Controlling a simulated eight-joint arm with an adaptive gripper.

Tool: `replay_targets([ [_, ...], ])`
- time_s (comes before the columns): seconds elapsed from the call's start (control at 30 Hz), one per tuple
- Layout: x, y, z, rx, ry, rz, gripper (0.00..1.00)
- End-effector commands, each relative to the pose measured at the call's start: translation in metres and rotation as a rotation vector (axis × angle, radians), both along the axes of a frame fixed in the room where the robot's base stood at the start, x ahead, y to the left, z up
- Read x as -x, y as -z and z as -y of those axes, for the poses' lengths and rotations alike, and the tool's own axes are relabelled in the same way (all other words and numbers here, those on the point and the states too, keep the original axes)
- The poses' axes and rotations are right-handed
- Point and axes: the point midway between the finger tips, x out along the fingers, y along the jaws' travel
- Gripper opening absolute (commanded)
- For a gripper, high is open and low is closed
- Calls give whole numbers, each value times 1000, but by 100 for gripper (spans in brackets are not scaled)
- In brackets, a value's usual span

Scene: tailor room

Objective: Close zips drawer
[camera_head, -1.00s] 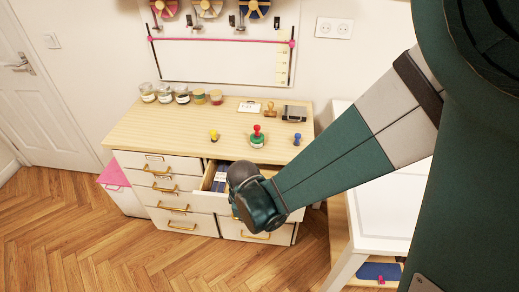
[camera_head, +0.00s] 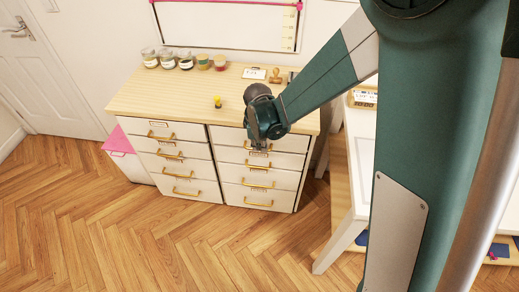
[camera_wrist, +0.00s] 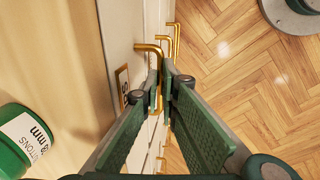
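The white cabinet has two columns of drawers with gold handles. The top right drawer (camera_head: 289,143), at which my gripper works, looks flush with the cabinet front, though my gripper hides part of it. In the wrist view its gold handle (camera_wrist: 149,47) runs between the fingertips. Its label plate (camera_wrist: 122,84) is seen edge-on, with only the end of the word showing. My gripper (camera_head: 259,146) is in front of this drawer. Its green fingers (camera_wrist: 162,80) converge at the tips and look shut on the handle.
The other drawers (camera_head: 180,168) look closed. A green container (camera_wrist: 22,140) lies near the gripper in the wrist view. A white table (camera_head: 358,165) stands at the right; the floor in front is clear.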

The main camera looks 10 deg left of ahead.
Motion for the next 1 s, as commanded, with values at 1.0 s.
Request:
replay_targets([
  [1.0,4,-1,-1,0,0,7,21],
])
